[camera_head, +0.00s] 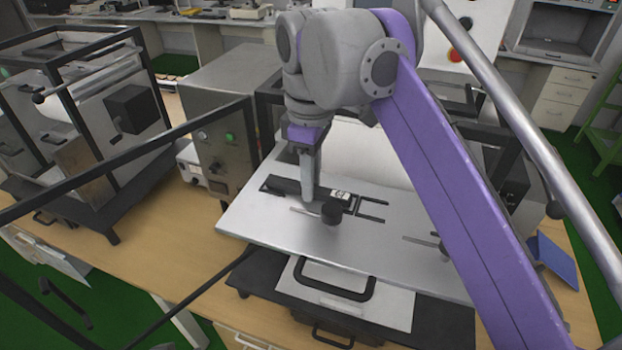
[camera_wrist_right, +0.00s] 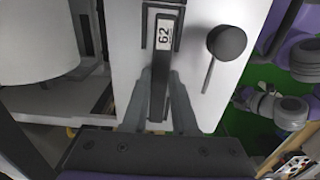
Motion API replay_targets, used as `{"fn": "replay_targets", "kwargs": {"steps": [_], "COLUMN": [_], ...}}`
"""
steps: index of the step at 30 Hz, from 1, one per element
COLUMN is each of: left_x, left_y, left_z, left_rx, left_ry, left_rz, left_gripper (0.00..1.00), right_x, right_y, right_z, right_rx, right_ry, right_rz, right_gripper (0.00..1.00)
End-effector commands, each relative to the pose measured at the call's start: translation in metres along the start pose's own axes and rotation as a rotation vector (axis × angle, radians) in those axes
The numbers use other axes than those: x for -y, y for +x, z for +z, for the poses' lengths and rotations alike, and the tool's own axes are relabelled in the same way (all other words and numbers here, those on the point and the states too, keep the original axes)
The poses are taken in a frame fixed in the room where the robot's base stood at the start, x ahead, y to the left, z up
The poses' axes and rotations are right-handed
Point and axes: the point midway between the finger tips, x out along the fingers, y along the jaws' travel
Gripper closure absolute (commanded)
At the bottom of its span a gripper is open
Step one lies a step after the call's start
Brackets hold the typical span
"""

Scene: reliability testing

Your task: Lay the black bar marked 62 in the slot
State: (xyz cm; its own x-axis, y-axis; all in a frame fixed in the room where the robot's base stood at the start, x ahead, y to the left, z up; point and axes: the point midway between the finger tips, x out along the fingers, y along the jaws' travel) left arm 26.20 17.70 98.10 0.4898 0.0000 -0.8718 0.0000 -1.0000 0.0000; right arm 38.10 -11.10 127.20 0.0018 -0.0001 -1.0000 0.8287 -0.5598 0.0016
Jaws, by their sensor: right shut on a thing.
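The black bar marked 62 (camera_wrist_right: 160,72) lies between the fingers of my right gripper (camera_wrist_right: 158,98) in the right wrist view, its white label toward the far end. In the head view the bar's labelled end (camera_head: 341,195) shows just right of my right gripper (camera_head: 309,196), which points down at the metal plate and is shut on the bar. The dark-outlined slot (camera_head: 373,202) is in the plate, to the right of the label. In the wrist view, dark slot edges (camera_wrist_right: 148,38) flank the labelled end. I cannot tell whether the bar touches the plate. My left gripper is not in view.
The metal plate (camera_head: 275,231) carries a black knob with a rod (camera_head: 331,213) close to the gripper. A second knob stands farther right. A grey box machine (camera_head: 220,125) stands behind left. A black handle (camera_head: 335,290) is in front below the plate.

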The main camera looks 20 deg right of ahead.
Motion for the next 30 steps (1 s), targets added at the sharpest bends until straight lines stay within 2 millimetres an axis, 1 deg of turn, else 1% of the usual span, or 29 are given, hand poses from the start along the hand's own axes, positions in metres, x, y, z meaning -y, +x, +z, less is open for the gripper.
{"fn": "replay_targets", "kwargs": {"steps": [6, 7, 9, 12, 20, 23, 26, 29, 30], "left_x": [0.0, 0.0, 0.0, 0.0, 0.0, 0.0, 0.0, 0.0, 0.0], "left_y": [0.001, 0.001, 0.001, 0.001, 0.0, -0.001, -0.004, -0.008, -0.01], "left_z": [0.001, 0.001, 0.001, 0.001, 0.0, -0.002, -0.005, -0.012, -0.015], "left_rx": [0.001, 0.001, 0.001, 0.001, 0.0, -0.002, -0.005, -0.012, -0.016], "left_ry": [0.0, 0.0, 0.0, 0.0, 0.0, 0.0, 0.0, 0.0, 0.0], "left_rz": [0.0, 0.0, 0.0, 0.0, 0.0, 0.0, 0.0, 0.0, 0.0], "left_gripper": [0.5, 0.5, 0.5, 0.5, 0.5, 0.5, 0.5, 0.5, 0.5], "right_x": [0.0, 0.0, 0.0, 0.0, 0.0, -0.001, -0.001, -0.001, -0.002], "right_y": [0.003, 0.003, 0.002, 0.002, 0.002, -0.004, -0.016, -0.037, -0.048], "right_z": [0.0, 0.0, 0.0, 0.0, 0.0, -0.001, -0.001, -0.001, -0.001], "right_rx": [0.0, 0.0, 0.0, 0.0, -0.001, -0.001, -0.002, -0.003, -0.003], "right_ry": [0.0, 0.0, 0.0, 0.0, 0.0, 0.0, 0.0, 0.0, 0.0], "right_rz": [0.0, 0.0, 0.0, 0.0, 0.001, 0.001, 0.002, 0.003, 0.004], "right_gripper": [1.0, 0.72, 0.59, 0.44, 0.44, 0.44, 0.44, 0.44, 0.44]}}
